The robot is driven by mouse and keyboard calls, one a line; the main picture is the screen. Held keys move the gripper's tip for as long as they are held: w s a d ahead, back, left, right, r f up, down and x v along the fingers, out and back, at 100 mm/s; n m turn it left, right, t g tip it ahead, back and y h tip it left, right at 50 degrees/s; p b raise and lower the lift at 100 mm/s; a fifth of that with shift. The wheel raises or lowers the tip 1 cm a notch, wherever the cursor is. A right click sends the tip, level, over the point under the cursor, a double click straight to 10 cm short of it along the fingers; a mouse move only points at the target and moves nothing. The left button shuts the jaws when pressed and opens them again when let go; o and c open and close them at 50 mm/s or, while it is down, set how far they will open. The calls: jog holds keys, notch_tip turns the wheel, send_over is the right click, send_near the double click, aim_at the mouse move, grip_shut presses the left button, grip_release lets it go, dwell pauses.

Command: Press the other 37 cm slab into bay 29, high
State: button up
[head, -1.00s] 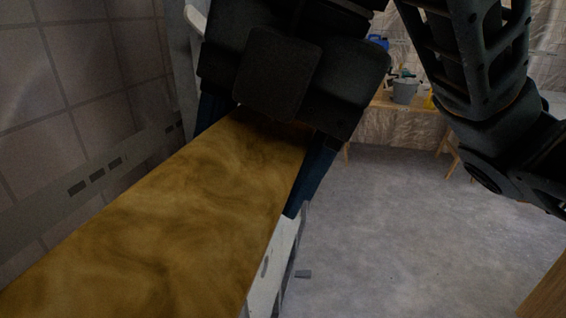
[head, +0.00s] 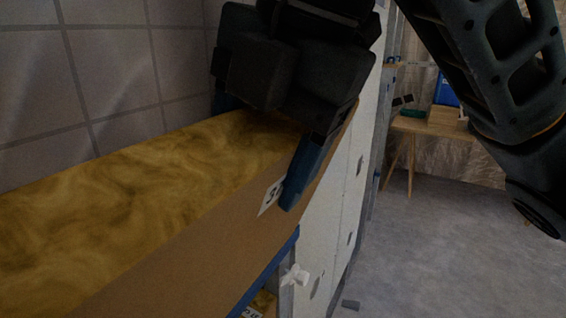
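A long slab (head: 150,185) with a marbled yellow-brown top and a plain brown side runs from the lower left to the middle of the head view. A white label (head: 271,195) on its side starts with a "3"; my finger covers the rest. My gripper (head: 256,150) straddles the slab's far end. One dark blue finger lies against the near brown side, and only a bit of the other shows beyond the far edge. The gripper looks shut on the slab. I cannot make out bay 29 or its number.
Below the slab are a blue edge (head: 268,272) and another labelled piece (head: 252,311). White boards (head: 335,200) with holes stand just right of the slab. Grey tiled wall (head: 120,70) is at left. A wooden table (head: 420,127) stands far back right; the floor before it is mostly clear.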

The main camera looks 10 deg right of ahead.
jog(key=shift+w+a+r+p, duration=0.15)
jog(key=shift+w+a+p, duration=0.15)
jog(key=shift+w+a, duration=0.55)
jog(key=shift+w+a+r+p, duration=0.1)
jog(key=shift+w+a+p, duration=0.15)
jog(key=shift+w+a, duration=0.55)
jog(key=shift+s+a, duration=0.2)
jog(key=shift+f, duration=0.2)
jog(key=o, duration=1.7)
jog(key=shift+c, duration=0.2)
